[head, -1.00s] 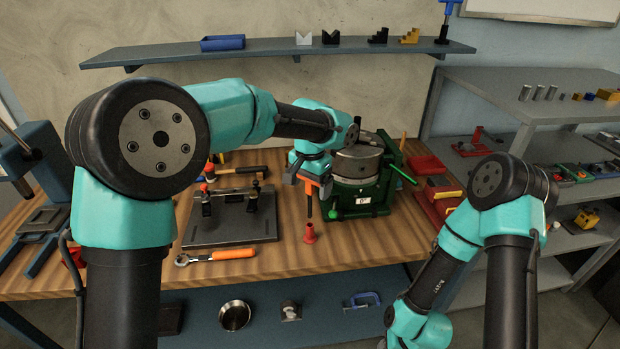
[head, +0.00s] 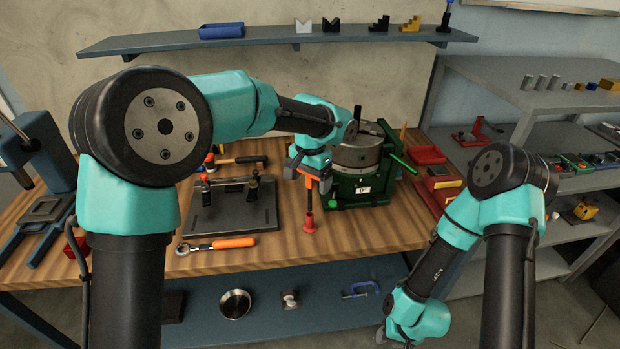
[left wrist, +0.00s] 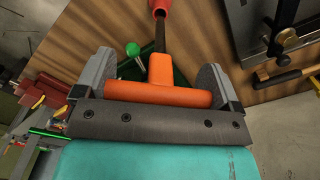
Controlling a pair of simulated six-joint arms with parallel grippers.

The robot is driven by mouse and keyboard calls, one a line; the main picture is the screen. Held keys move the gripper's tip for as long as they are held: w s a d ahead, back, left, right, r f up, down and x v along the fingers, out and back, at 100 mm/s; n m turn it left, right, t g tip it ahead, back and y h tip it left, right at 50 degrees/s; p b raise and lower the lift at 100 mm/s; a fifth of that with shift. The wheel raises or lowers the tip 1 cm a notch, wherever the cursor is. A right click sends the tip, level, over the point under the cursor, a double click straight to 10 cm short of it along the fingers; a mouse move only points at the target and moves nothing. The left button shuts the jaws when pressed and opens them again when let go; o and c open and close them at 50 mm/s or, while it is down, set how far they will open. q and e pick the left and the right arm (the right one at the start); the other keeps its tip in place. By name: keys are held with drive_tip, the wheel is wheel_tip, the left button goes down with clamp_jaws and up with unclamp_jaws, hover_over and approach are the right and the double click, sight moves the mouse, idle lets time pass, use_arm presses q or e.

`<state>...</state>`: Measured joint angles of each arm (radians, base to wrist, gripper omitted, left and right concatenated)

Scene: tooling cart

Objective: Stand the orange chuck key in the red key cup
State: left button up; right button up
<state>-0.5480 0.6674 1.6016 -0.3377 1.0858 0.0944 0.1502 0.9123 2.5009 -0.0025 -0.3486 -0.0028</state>
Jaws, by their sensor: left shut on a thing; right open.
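My left gripper (head: 308,167) is shut on the orange chuck key (left wrist: 158,95), across its crossbar handle. The key's dark shaft (head: 309,200) hangs upright, pointing down at the red key cup (head: 309,223) on the wooden bench. The shaft's lower end meets the cup's mouth in the head view. In the left wrist view the shaft also runs to the cup (left wrist: 160,8); how deep the tip is inside cannot be seen.
A green-based rotary table (head: 358,170) with a green handle stands just right of the cup. A dark fixture plate (head: 232,210) and an orange-handled ratchet (head: 218,244) lie to the left. The bench front near the cup is clear.

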use_arm(q)
drive_tip(key=shift+f, duration=3.45)
idle(4.5)
